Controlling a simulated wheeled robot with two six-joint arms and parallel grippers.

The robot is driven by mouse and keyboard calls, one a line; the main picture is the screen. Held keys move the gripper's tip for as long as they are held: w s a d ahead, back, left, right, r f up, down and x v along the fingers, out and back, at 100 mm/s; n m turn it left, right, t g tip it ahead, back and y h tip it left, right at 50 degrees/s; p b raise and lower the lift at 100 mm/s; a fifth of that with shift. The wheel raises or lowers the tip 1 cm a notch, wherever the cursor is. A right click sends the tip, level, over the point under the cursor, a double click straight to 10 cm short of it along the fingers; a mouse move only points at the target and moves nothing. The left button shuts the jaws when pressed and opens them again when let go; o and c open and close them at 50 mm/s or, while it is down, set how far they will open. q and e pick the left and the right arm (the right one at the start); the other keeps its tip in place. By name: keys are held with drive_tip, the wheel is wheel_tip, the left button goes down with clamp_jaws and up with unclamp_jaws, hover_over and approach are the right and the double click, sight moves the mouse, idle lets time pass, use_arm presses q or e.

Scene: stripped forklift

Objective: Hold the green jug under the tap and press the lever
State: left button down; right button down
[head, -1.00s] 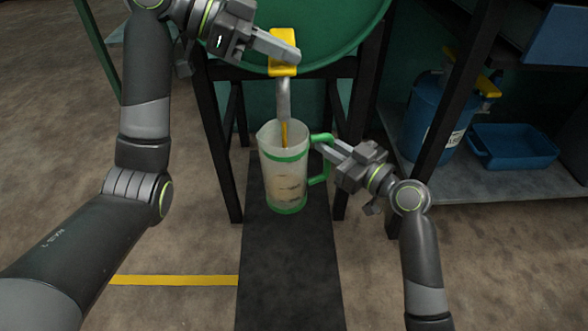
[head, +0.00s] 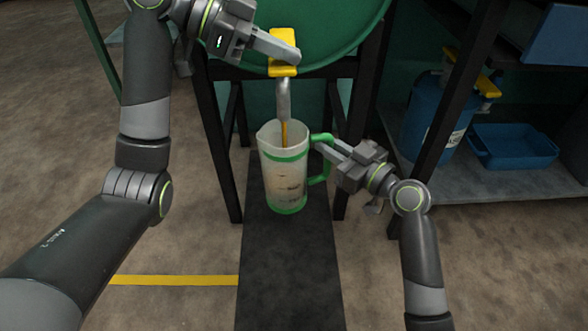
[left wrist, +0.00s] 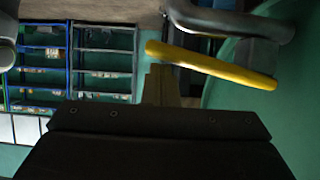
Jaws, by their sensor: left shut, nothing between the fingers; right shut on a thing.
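The green jug (head: 284,172), clear-walled with green bands and a green handle, stands upright under the metal tap (head: 284,98) in the head view. A yellowish stream runs from the spout into it, and liquid shows inside. My right gripper (head: 322,147) is shut on the jug's handle at its right side. The yellow lever (head: 283,66) sits on top of the tap. My left gripper (head: 292,54) is shut and empty, its fingertips on or just over the lever; contact is hard to tell. The lever also shows in the left wrist view (left wrist: 212,66).
The green drum (head: 330,30) rests on a black stand (head: 222,150). A dark plank (head: 288,270) lies below the jug. At right, a shelf (head: 450,182) holds a blue container (head: 425,125) and a blue tray (head: 512,145). The floor at left is open.

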drive_tip(key=shift+r, duration=0.1)
idle(0.3)
use_arm(q)
drive_tip(key=shift+r, duration=2.9)
idle(2.5)
idle(0.6)
drive_tip(key=shift+f, duration=0.25)
use_arm(e)
drive_tip(key=s+f, duration=0.1)
drive_tip(key=s, duration=0.8)
idle(0.5)
